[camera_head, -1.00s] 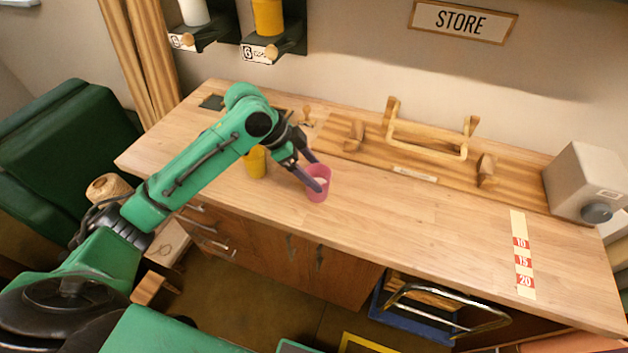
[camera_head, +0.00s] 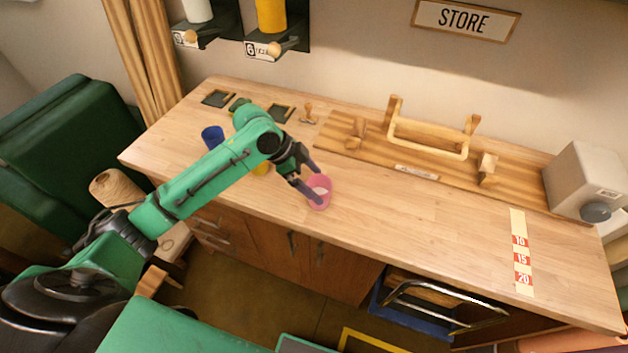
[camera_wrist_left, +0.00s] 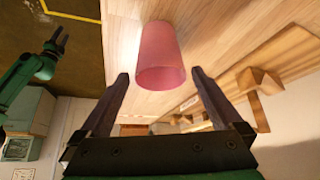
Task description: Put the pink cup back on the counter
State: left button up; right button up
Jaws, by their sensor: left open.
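The pink cup (camera_head: 319,192) appears to stand upright on the wooden counter (camera_head: 400,220), near its front edge. My left gripper (camera_head: 306,178) is open at the cup's left and back side, its fingers overlapping the rim in the head view. In the left wrist view the cup (camera_wrist_left: 160,50) lies ahead, with its rim between the two spread fingertips and a gap to each. My right gripper (camera_wrist_left: 57,40) shows small at the left of the left wrist view, its fingers apart and empty.
A blue cup (camera_head: 212,137) stands behind my left arm; a yellow cup (camera_head: 261,169) is mostly hidden by it. A wooden rack (camera_head: 428,140) runs along the back, with a grey box (camera_head: 585,180) at right. The counter right of the pink cup is clear up to the numbered strip (camera_head: 522,255).

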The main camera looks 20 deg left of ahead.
pick_arm(q)
jog(key=b+v, duration=0.2)
jog(key=v, duration=1)
